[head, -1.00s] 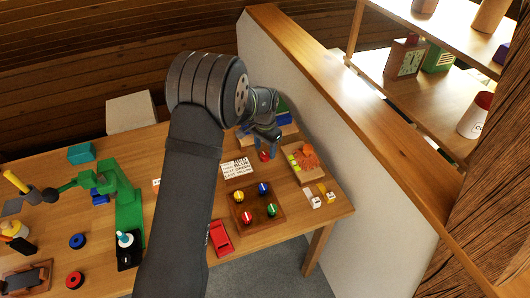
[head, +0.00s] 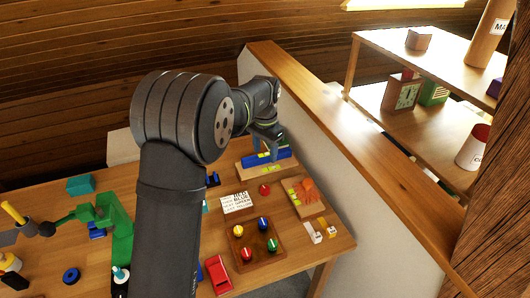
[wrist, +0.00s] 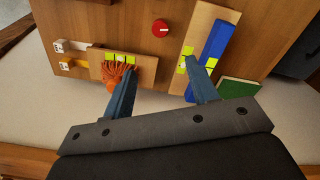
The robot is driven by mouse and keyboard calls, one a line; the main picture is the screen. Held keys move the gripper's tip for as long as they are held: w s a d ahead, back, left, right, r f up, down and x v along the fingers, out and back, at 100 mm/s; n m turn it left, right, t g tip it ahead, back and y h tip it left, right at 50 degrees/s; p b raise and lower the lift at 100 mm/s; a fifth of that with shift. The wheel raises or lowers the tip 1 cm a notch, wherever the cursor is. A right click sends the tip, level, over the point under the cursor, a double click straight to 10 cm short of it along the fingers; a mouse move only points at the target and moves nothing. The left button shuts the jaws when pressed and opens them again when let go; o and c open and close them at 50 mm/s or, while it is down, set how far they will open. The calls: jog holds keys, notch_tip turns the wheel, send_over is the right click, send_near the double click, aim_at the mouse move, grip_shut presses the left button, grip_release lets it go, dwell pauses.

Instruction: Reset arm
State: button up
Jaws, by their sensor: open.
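My gripper (head: 269,150) hangs over the back right part of the wooden table, next to the white partition. In the wrist view its two blue-grey fingers (wrist: 160,82) are spread apart with nothing between them. Below the fingers lie a wooden block with a blue bar and yellow-green pads (wrist: 209,50) and a board with an orange stringy bundle (wrist: 118,72). A red knob (wrist: 160,28) sits on the table between these two. My arm hides part of the table's middle in the head view.
A board with several coloured knobs (head: 255,243), a red toy car (head: 218,274) and a printed card (head: 237,202) lie in front. The white partition (head: 325,150) stands close on the right. A green toy arm (head: 113,222) stands at left.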

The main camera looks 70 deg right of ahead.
aim_at(265, 188)
jog(key=shift+f, duration=0.1)
notch_tip(265, 188, down, 17)
jog(key=shift+f, duration=0.15)
dwell(0.4)
dwell(0.4)
jog(key=shift+f, duration=0.1)
jog(key=shift+n, duration=0.3)
jog(key=n, duration=0.4)
jog(key=shift+n, duration=0.4)
notch_tip(265, 188, up, 18)
jog(key=w+a+r+n, duration=0.1)
jog(key=w+a+r, duration=0.2)
jog(key=w+a, duration=0.1)
jog(key=shift+w+a+r+h, duration=0.3)
jog(key=shift+w+a, duration=0.1)
jog(key=shift+w, duration=0.05)
dwell(1.2)
